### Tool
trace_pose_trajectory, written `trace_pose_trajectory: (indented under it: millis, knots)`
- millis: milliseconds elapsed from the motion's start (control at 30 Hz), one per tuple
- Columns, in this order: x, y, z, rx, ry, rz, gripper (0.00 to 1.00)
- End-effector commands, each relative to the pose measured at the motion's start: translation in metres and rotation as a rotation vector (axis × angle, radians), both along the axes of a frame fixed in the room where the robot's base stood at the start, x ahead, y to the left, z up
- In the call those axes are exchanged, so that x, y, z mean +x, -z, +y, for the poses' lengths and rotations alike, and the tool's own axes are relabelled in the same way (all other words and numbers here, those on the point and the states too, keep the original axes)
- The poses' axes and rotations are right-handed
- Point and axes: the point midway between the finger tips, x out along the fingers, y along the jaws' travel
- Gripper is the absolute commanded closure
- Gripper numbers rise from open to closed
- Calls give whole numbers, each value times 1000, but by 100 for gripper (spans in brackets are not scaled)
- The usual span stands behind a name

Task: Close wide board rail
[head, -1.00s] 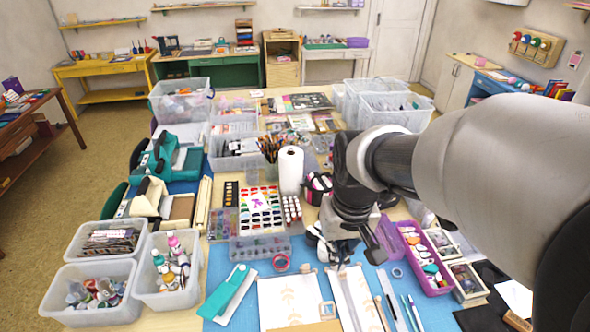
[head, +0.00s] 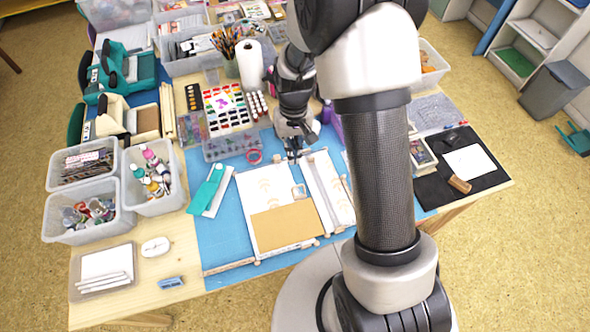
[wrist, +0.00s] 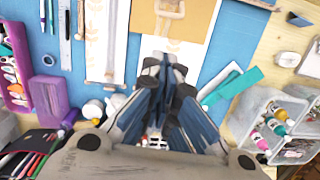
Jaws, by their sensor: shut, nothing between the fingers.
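The wide board (head: 262,185) lies on the blue mat in the head view, with patterned paper and a brown card (head: 286,225) on it. A pale wooden rail (head: 290,248) with knobbed ends runs along its near edge. Another wooden strip (head: 228,267) stretches left from its near left corner; I cannot tell whether it belongs to the board. A narrower board (head: 328,190) lies to its right. My gripper (head: 293,156) points down by the far ends of both boards. In the wrist view my gripper (wrist: 166,62) is shut and empty, over the wide board's far end.
A clear stamp block (head: 298,190) sits on the wide board. A teal and white tool (head: 209,191) lies to its left. Clear bins (head: 88,217) with bottles stand further left, and a paint case (head: 228,146) behind.

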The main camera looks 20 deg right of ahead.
Motion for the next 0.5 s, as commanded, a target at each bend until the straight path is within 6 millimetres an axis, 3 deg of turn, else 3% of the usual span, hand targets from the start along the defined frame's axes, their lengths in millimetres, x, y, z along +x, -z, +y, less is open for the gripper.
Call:
trace_pose_trajectory:
  millis: [133,300,500]
  knots:
    - [-6,30,2,0,0,4,100]
    - [-25,43,3,0,-1,2,100]
    - [-32,50,4,-1,-1,-1,100]
